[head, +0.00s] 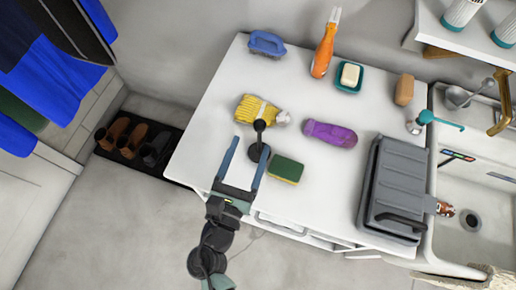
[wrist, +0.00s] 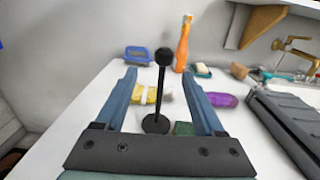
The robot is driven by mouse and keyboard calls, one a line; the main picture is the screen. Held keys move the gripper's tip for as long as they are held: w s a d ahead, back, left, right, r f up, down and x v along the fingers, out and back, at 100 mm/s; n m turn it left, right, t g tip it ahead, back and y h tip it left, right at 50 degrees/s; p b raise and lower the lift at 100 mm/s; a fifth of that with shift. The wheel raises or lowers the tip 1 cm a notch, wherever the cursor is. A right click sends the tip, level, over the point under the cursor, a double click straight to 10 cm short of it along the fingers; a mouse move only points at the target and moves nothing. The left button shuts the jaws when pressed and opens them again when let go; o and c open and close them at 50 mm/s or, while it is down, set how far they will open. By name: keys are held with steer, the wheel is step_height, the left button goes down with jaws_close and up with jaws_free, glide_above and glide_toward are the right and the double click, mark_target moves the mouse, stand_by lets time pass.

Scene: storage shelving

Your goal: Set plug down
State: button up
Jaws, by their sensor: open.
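The plug (head: 258,153) looks like a black round base with a thin stem and a ball on top. It stands upright on the white counter (head: 215,125), and it shows whole in the wrist view (wrist: 157,123). My gripper (head: 250,144) is open, with its two blue fingers on either side of the plug. In the wrist view my gripper (wrist: 158,74) has a clear gap between each finger and the stem, and neither finger appears to touch it.
A yellow-and-white bundle (head: 252,107) lies just behind the plug, and a green sponge (head: 286,169) lies close on its right. A grey case (head: 398,185) stands right, before the sink.

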steer(key=x, duration=0.9)
steer(key=shift+d+r+p, duration=0.2)
steer(key=shift+d+p, duration=0.1)
steer(key=shift+p, duration=0.1)
steer(key=shift+w, duration=0.15)
jaws_close()
stand_by(0.8)
